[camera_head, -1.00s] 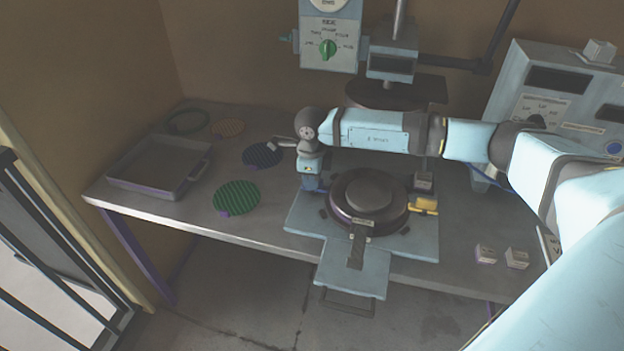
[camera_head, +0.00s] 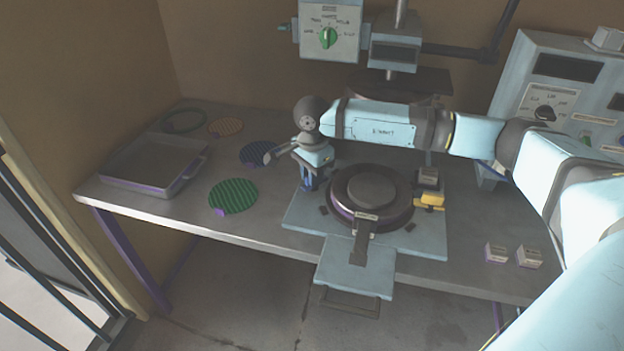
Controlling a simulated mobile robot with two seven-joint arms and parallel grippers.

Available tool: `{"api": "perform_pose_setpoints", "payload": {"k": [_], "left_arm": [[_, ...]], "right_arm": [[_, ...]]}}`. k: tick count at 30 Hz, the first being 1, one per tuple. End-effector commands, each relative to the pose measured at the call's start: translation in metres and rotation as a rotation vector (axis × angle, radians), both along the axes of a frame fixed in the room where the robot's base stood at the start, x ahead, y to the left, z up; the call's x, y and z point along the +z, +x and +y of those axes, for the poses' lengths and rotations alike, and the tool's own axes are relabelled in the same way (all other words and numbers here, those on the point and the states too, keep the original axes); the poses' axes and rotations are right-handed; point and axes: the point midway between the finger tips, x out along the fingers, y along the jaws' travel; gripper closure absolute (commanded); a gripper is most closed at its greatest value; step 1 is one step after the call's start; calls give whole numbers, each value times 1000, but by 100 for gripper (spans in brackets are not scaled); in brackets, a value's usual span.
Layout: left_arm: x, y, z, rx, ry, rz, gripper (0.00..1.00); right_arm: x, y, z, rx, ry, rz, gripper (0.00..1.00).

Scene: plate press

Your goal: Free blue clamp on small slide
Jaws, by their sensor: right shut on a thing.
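The small slide (camera_head: 415,242) is a pale blue plate on the table, with a round dark mould (camera_head: 371,186) on it and a pull handle (camera_head: 349,303) at its front. My right gripper (camera_head: 309,184) points down at the slide's left edge and is shut on the blue clamp (camera_head: 308,181). The fingers hide most of this clamp, so I cannot tell whether it still presses on the mould. A yellow clamp (camera_head: 430,201) sits at the mould's right side. A dark strap or latch (camera_head: 361,245) lies at the front. My left gripper is not in view.
Green (camera_head: 233,195), blue (camera_head: 255,153) and orange (camera_head: 223,128) ribbed discs lie left of the slide. A grey tray (camera_head: 126,183) stands at the far left. The press column and control box (camera_head: 327,32) rise behind.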

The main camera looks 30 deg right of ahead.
Motion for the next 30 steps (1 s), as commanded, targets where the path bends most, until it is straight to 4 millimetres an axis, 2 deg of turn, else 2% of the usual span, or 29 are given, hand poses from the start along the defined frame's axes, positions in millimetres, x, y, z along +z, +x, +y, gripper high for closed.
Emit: {"api": "perform_pose_setpoints", "payload": {"k": [3, 15, 30], "left_arm": [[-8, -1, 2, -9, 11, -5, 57], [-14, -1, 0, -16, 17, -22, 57], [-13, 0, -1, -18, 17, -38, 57]], "right_arm": [[-2, 0, 0, 111, 1, -2, 100], [-1, -2, -1, 443, 0, -2, 100], [0, -3, -1, 622, 1, -1, 100]]}}
